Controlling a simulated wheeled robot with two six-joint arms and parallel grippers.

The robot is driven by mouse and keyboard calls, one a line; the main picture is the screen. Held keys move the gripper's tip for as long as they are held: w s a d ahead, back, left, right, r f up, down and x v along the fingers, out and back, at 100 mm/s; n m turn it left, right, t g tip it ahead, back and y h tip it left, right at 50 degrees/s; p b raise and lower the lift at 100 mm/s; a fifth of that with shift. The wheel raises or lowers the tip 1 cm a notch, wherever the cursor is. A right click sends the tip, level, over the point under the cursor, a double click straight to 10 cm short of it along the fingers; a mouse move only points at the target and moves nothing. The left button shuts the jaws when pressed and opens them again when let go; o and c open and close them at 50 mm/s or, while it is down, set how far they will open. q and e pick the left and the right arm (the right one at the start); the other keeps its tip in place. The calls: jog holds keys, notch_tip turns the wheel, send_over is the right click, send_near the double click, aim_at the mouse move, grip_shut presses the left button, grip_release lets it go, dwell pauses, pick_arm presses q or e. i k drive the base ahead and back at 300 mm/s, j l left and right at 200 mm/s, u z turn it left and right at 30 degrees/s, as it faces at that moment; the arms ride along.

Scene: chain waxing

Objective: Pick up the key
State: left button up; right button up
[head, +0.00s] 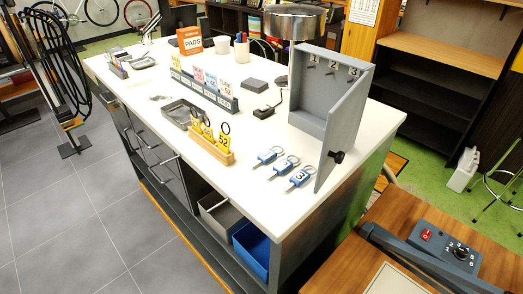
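Three keys with blue tags lie in a slanting row on the white counter. One key (267,156) is at the left, one key (284,166) is in the middle, and one key (300,177) is at the right. The right tag seems to read 3; the other numbers are too small to be sure. A grey key cabinet (309,88) stands behind them with its door (343,127) open. Inside are hooks under the numbers 1, 2 and 3, and no key shows on them. Neither of my grippers is in view.
A wooden rack with yellow tags (208,142) and a grey tray (178,113) lie left of the keys. The white counter (250,200) is bare in front of the keys. A control box (444,246) sits on a wooden table at the lower right.

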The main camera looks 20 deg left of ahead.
aim_at(268, 155)
jog(key=i+j, duration=0.15)
jog(key=j, duration=0.2)
jog(key=i+j, duration=0.15)
jog(key=j, duration=0.25)
jog(key=i+j, duration=0.1)
jog(key=j, duration=0.25)
jog(key=i+j, duration=0.15)
jog(key=j, duration=0.2)
jog(key=i+j, duration=0.15)
jog(key=j, duration=0.25)
jog(key=i+j+z, duration=0.1)
jog(key=j+z, duration=0.6)
jog(key=z, duration=0.2)
jog(key=j+z, duration=0.45)
jog(key=i+l, duration=0.05)
